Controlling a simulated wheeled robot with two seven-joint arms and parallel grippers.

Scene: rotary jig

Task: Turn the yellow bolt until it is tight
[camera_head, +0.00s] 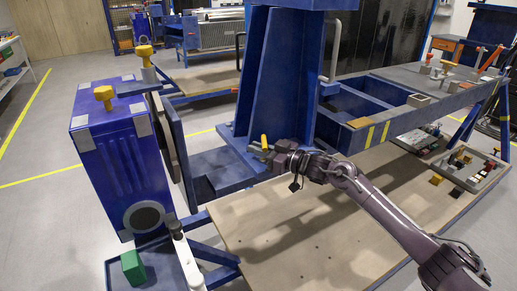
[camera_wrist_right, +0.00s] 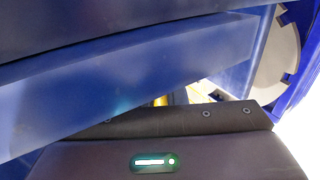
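A small upright yellow piece (camera_head: 264,141), which looks like the yellow bolt, shows at the foot of the blue column in the head view. My right gripper (camera_head: 262,151) is right at it, its arm reaching in from the lower right. I cannot tell whether the fingers touch or enclose it. In the right wrist view a bit of yellow (camera_wrist_right: 197,93) shows just beyond the dark gripper body (camera_wrist_right: 190,125); the fingers are hidden there. Two larger yellow knobs, one on the blue box (camera_head: 103,93) and one on a grey post (camera_head: 144,51), stand at the left. My left gripper is not in view.
The big blue column (camera_head: 270,75) rises directly behind my right gripper, and blue panels (camera_wrist_right: 130,85) fill much of the wrist view. A wooden board (camera_head: 290,235) lies below the arm, mostly clear. A tray of small parts (camera_head: 468,170) sits at the right.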

